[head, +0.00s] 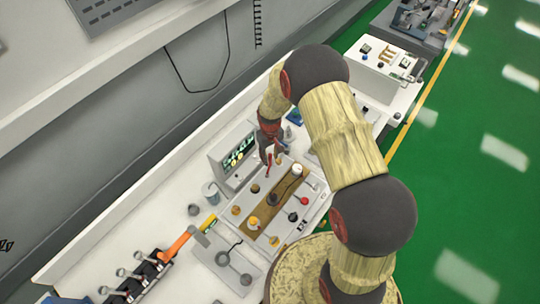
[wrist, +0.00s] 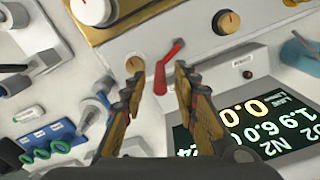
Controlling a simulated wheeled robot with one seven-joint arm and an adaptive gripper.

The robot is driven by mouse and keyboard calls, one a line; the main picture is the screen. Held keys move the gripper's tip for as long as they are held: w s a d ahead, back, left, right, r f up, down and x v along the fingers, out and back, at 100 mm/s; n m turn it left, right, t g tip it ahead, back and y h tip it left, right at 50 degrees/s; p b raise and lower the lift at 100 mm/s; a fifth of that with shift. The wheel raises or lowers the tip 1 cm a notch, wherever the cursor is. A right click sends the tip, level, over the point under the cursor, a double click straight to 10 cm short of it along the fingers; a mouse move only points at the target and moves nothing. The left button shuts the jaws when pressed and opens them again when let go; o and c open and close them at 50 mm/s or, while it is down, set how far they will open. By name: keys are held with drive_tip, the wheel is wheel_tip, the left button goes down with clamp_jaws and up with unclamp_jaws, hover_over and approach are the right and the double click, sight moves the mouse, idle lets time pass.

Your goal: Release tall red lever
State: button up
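The tall red lever (wrist: 165,68) stands up from the pale panel in the wrist view, with its knob end at the upper right. In the head view the red lever (head: 268,167) shows small, just below my gripper (head: 270,145). In the wrist view my gripper (wrist: 157,82) is open, with one finger to the left of the lever and one to the right. There is a visible gap on both sides, and no finger clearly touches the lever. The lever's lower end is visible; its depth between the fingers is hard to judge.
A lit display (wrist: 235,125) sits right of the fingers, and a round orange-topped knob (wrist: 134,65) is close to the left finger. A white knob (wrist: 92,10) and another dial (wrist: 227,22) are above. Blue-and-green connectors (wrist: 50,145) lie lower left.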

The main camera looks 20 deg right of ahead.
drive_tip(key=c, duration=0.3)
drive_tip(key=c, duration=0.4)
clamp_jaws()
